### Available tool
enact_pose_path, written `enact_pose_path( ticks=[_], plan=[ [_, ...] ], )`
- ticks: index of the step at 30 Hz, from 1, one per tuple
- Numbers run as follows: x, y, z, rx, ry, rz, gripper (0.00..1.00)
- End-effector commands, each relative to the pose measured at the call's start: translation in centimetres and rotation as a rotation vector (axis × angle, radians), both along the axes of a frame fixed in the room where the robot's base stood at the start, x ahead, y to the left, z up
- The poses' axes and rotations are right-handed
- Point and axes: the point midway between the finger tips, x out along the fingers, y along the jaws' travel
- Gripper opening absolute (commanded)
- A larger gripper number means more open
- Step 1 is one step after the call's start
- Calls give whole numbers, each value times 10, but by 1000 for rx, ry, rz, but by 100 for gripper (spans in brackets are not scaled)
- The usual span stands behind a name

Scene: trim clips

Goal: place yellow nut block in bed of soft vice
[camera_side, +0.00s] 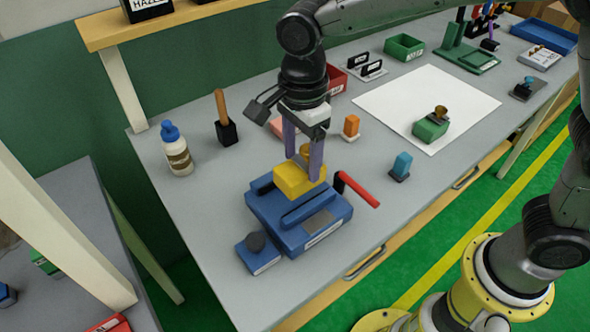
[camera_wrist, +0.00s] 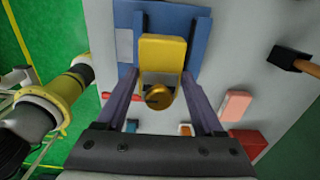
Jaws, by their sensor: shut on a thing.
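The yellow nut block (camera_side: 292,184) has a brass knob-like nut (camera_wrist: 158,97) on it. My gripper (camera_side: 304,176) is shut on the block, with one purple finger on each side. The blue soft vice (camera_side: 328,232) lies on the bench below, with a red-handled lever (camera_side: 360,190) at its right. In the side view the block overlaps the vice's back part; I cannot tell whether it touches the bed or hangs just above. In the wrist view the block (camera_wrist: 163,54) appears between the two raised blue jaws of the vice (camera_wrist: 192,48).
A blue item on a dark base (camera_side: 401,166) and an orange one (camera_side: 351,127) stand nearby. A green nut block (camera_side: 431,126) is on the white sheet (camera_side: 385,97). A glue bottle (camera_side: 177,152) stands left.

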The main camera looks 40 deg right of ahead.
Motion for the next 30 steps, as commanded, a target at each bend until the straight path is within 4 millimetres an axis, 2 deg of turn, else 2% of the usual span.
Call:
enact_pose_path(
  ticks=[5, 12, 26, 27, 30],
  plan=[
    [8, 5, -10, 1, -2, 0, 1],
    [11, 7, -40, 1, -2, 0, 1],
    [10, 6, -48, 1, -2, 0, 1],
    [10, 6, -48, 1, -1, 0, 76],
    [10, 6, -47, 1, -1, 0, 94]
  ],
)
